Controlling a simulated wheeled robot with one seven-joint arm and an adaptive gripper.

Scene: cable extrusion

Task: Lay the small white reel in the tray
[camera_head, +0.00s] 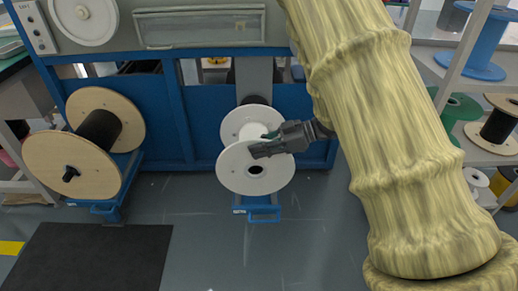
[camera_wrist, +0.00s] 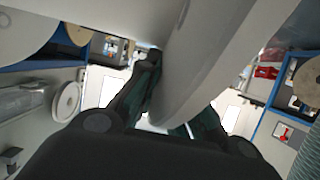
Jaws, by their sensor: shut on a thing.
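A white reel (camera_head: 245,171) with two round flanges stands upright at the front of the blue machine, in the middle of the head view. My gripper (camera_head: 264,147) reaches in from the right and is shut on this reel's near flange, close to its upper edge. In the wrist view the pale flange (camera_wrist: 215,55) runs between the two dark fingers (camera_wrist: 170,100). Part of the reel's core is hidden behind my gripper. I cannot make out a tray for certain in either view.
A wooden reel (camera_head: 70,160) with black cable stands at left. A dark mat (camera_head: 92,257) lies on the floor. A blue footed bracket (camera_head: 262,210) is below the white reel. Shelves at right hold several reels, among them a blue one (camera_head: 485,45).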

